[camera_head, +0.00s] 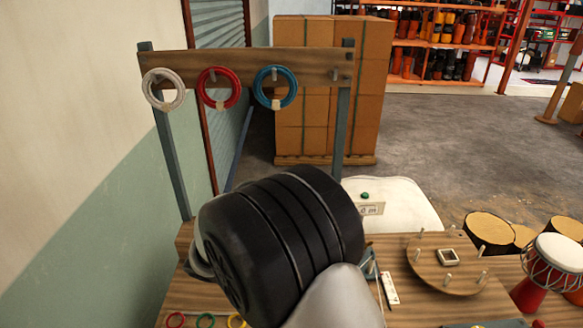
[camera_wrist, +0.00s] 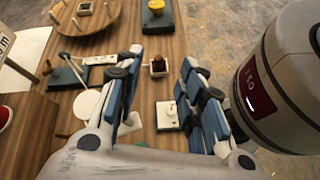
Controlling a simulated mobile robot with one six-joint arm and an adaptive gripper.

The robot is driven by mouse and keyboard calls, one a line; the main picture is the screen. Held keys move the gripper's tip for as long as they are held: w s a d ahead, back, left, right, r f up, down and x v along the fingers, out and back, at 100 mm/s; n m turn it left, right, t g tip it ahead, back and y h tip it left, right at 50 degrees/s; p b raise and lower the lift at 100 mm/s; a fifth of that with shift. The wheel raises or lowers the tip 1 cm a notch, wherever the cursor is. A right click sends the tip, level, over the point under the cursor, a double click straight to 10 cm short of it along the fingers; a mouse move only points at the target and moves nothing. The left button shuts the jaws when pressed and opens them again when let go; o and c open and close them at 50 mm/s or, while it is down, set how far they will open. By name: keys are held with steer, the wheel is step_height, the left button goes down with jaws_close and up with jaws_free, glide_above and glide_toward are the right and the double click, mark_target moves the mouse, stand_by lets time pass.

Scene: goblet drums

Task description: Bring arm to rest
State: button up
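My gripper (camera_wrist: 160,66) is open in the wrist view, its two blue-padded fingers spread apart. Nothing is held between them. The wooden worktable (camera_wrist: 150,95) shows beyond and between the fingers. In the head view my dark arm joint and a pale link fill the middle, hiding the gripper and part of the worktable (camera_head: 400,310).
A wooden rack (camera_head: 240,66) holding white, red and blue rings stands behind my arm, near the left wall. A round peg board (camera_head: 445,275) lies on the table. A small dark block (camera_wrist: 158,68) and white plate (camera_wrist: 167,113) lie below the fingers. Drums (camera_head: 550,265) stand at right.

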steer(key=s+d+r+m+t+y, duration=0.2)
steer(key=s+d+r+m+y, duration=0.2)
steer(key=s+r+m+y, duration=0.2)
steer(key=s+d+r+m+t+y, duration=0.3)
steer(key=s+r+m+y, duration=0.3)
steer(key=s+m, duration=0.2)
steer(key=shift+s+d, duration=0.35)
steer(key=shift+s, duration=0.1)
